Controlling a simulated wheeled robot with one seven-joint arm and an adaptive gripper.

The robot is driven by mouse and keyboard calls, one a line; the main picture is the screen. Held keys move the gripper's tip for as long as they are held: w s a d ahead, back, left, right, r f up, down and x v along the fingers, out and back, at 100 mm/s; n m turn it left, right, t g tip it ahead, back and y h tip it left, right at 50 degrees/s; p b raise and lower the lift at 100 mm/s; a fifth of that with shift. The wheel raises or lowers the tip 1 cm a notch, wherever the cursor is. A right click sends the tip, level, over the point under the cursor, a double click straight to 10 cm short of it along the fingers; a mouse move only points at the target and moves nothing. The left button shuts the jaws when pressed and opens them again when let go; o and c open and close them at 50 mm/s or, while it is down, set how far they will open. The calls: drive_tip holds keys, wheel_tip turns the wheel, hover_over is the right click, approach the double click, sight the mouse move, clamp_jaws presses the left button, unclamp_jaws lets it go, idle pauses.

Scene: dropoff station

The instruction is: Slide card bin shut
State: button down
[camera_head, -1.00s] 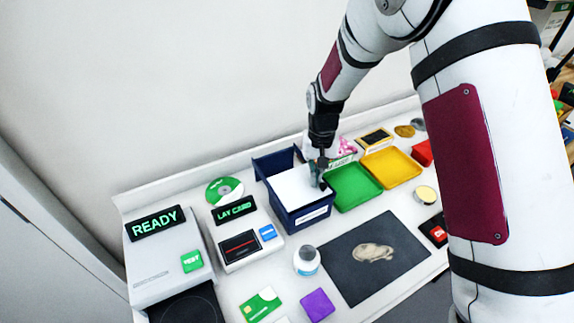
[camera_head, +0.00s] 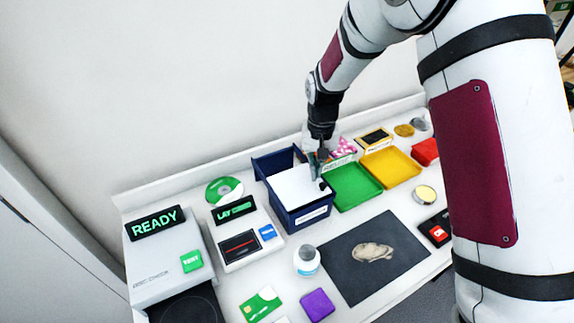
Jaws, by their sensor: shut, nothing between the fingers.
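The card bin is a dark blue box (camera_head: 309,216) with a pale label on its front and a white panel (camera_head: 290,186) across its top. It stands toward the back of the counter, left of the green tray. A dark blue raised part shows at its back left. My gripper (camera_head: 318,176) points down over the right side of the white panel. It is shut and holds nothing. I cannot tell whether its tips touch the panel or the bin's edge.
A green tray (camera_head: 353,186) sits right beside the bin, then a yellow tray (camera_head: 390,167). A card reader (camera_head: 240,248) stands left, with a READY machine (camera_head: 165,262) beyond it. A white jar (camera_head: 306,261) and dark mat (camera_head: 340,276) lie in front.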

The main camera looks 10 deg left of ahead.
drive_tip(key=shift+w+r+p, duration=0.1)
drive_tip(key=shift+r+p, duration=0.2)
drive_tip(key=shift+r, duration=1.95)
